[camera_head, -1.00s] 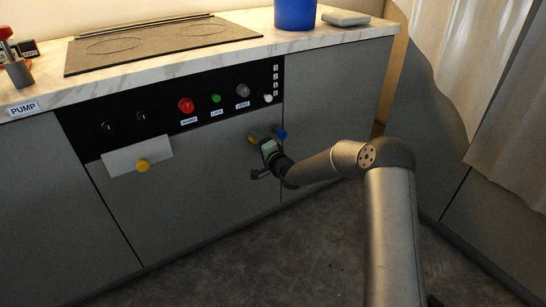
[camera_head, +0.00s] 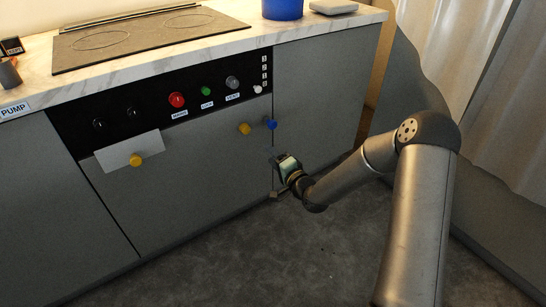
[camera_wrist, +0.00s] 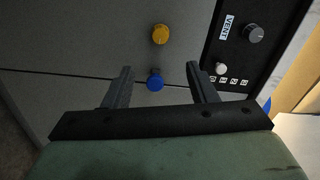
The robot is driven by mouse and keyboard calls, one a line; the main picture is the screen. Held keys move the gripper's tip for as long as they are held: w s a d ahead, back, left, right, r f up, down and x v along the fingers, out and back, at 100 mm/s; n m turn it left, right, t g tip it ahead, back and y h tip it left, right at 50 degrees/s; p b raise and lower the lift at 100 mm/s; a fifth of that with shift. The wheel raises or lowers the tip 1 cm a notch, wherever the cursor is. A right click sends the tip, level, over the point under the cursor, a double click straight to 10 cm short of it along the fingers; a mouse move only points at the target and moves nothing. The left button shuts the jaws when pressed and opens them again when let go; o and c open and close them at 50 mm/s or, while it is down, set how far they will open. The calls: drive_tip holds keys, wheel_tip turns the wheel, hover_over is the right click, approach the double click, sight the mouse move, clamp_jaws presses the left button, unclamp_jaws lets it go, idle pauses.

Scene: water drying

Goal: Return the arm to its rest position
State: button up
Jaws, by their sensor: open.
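My gripper (camera_head: 274,174) is low in front of the grey cabinet doors in the head view, below the blue knob (camera_head: 271,124) and the yellow knob (camera_head: 244,129). In the wrist view my gripper (camera_wrist: 160,88) has its two fingers apart with nothing held between them. The blue knob (camera_wrist: 155,82) shows between the fingers in that picture, with the yellow knob (camera_wrist: 160,34) above it. I cannot tell exactly how far the fingertips are from the cabinet face. My arm reaches in from the lower right of the head view.
The black control panel (camera_head: 119,123) has a red button (camera_head: 176,100), a green button (camera_head: 207,91) and a grey dial (camera_head: 232,82). A white plate with a second yellow knob (camera_head: 135,160) juts out at left. A blue container (camera_head: 282,9) stands on the counter. Grey floor (camera_head: 240,255) is clear; curtains hang at right.

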drive_tip(key=s+d+r+n+g+h+p, duration=0.35)
drive_tip(key=s+r+p, duration=0.4)
drive_tip(key=r, duration=0.25)
drive_tip(key=s+d+r+n+g+h+p, duration=0.35)
drive_tip(key=s+d+r+h+p, duration=0.2)
drive_tip(key=r+p, duration=0.4)
drive_tip(key=s+d+r+n+g+p, duration=0.15)
drive_tip(key=s+r+g+p, duration=0.3)
drive_tip(key=s+r, duration=0.65)
drive_tip(key=s+d+r+n+g+p, duration=0.1)
drive_tip(key=s+d+r+g+p, duration=0.15)
drive_tip(key=s+r+p, duration=0.8)
drive_tip(key=shift+m+h, duration=0.25)
drive_tip(key=shift+h, duration=0.15)
drive_tip(key=s+r, duration=0.1)
drive_tip(key=s+r+p, duration=0.1)
drive_tip(key=s, duration=0.1)
drive_tip(key=s+r+p, duration=0.1)
drive_tip(key=shift+s+d, duration=0.15)
drive_tip(key=shift+s, duration=0.1)
